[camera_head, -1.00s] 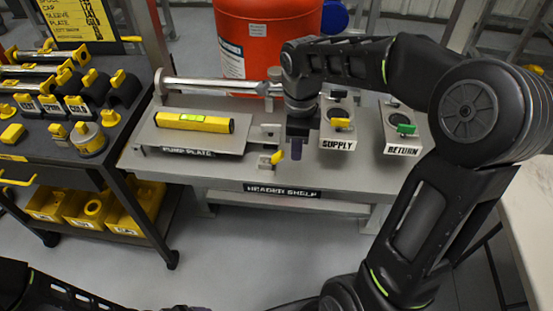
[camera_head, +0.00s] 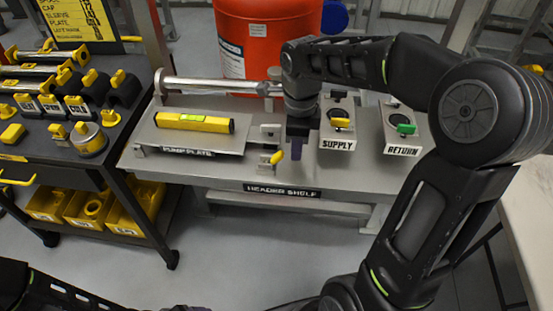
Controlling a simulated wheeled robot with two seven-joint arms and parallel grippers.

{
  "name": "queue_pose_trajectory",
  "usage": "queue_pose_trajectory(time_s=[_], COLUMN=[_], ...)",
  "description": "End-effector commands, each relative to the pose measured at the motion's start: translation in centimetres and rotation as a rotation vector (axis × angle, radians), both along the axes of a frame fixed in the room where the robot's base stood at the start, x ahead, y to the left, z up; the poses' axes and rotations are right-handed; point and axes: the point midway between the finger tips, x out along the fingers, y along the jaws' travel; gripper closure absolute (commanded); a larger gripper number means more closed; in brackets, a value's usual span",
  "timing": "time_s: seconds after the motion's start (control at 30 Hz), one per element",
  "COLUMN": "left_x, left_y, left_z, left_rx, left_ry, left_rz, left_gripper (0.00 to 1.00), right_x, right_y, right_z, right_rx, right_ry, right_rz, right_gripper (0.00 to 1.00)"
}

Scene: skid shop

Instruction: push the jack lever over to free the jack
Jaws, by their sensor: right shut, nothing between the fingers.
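The jack lever (camera_head: 277,157) is a small yellow handle on a grey metal jack near the front edge of the header shelf. It leans up to the right. My right gripper (camera_head: 298,152) points down just right of the lever, shut and empty. A narrow gap seems to show between its fingers and the lever, but contact is hard to judge. The metal pump plate (camera_head: 200,140) lies left of the jack, with a yellow level (camera_head: 194,122) on it. My left arm shows at the bottom left; only a dark purplish bit of its gripper (camera_head: 186,308) may show at the bottom edge.
The supply valve block (camera_head: 338,143) with a yellow handle and the return block (camera_head: 402,149) with a green handle stand right of my gripper. A metal pipe (camera_head: 215,86) and a red tank (camera_head: 268,45) are behind. A dark tool cart (camera_head: 120,158) stands left.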

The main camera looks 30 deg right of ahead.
Motion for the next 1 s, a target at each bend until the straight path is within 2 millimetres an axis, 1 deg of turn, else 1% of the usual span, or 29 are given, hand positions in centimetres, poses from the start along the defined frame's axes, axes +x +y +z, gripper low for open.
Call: queue_pose_trajectory(time_s=[0.33,0.8,1.0], left_x=[0.0,0.0,0.0], left_y=[0.0,0.0,0.0], left_z=[0.0,0.1,0.1], left_rx=[0.0,0.0,0.0], left_ry=[0.0,0.0,0.0], left_rz=[0.0,0.0,0.0], left_gripper=[0.19,0.19,0.19], right_x=[0.2,1.5,1.8], right_y=[0.2,2.0,2.4], right_z=[0.0,0.0,0.0], right_rx=[0.0,0.0,0.002], right_ry=[0.0,-0.001,-0.001], right_rz=[0.001,0.002,0.002], right_gripper=[1.0,1.0,1.0])
